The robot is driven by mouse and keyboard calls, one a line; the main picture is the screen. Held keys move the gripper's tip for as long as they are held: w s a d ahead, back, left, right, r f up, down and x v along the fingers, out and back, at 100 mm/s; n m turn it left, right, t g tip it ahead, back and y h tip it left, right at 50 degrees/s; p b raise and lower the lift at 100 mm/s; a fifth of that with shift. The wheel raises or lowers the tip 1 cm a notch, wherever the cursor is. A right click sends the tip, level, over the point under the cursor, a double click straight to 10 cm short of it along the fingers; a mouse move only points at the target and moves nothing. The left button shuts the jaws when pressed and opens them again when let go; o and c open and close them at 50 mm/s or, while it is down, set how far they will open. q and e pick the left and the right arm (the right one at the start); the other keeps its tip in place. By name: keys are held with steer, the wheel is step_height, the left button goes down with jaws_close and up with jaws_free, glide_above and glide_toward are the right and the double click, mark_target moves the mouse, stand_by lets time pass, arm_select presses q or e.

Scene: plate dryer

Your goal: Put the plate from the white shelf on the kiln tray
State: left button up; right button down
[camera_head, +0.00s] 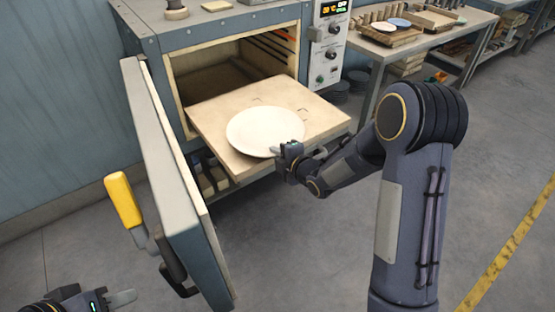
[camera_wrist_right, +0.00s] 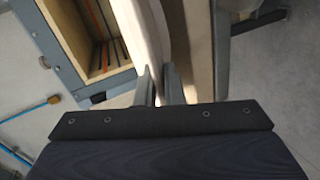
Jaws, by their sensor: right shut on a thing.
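The white plate (camera_head: 262,130) is over the pulled-out kiln tray (camera_head: 215,128) in the head view. It looks flat and near the tray surface; I cannot tell whether it touches. My right gripper (camera_head: 291,152) is at the plate's near right rim. In the right wrist view its fingers (camera_wrist_right: 158,86) are shut on the rim of the plate (camera_wrist_right: 143,35), and the tray (camera_wrist_right: 197,45) lies beside it. My left gripper (camera_head: 104,301) is at the bottom left of the head view, partly cut off and away from the plate. The white shelf is not clearly in view.
The kiln door (camera_head: 165,180) stands open on the left, with a yellow handle (camera_head: 122,200). The kiln chamber (camera_head: 225,72) is open behind the tray. A control panel (camera_head: 328,45) is to its right. A workbench (camera_head: 425,35) with pottery stands at the back right.

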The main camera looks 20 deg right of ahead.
steer(key=shift+f, duration=1.1)
steer(key=c, duration=1.9)
jaws_free()
steer(key=shift+f, duration=0.2)
steer(key=o, duration=0.4)
steer(key=shift+c, duration=0.2)
steer(key=shift+r, duration=0.1)
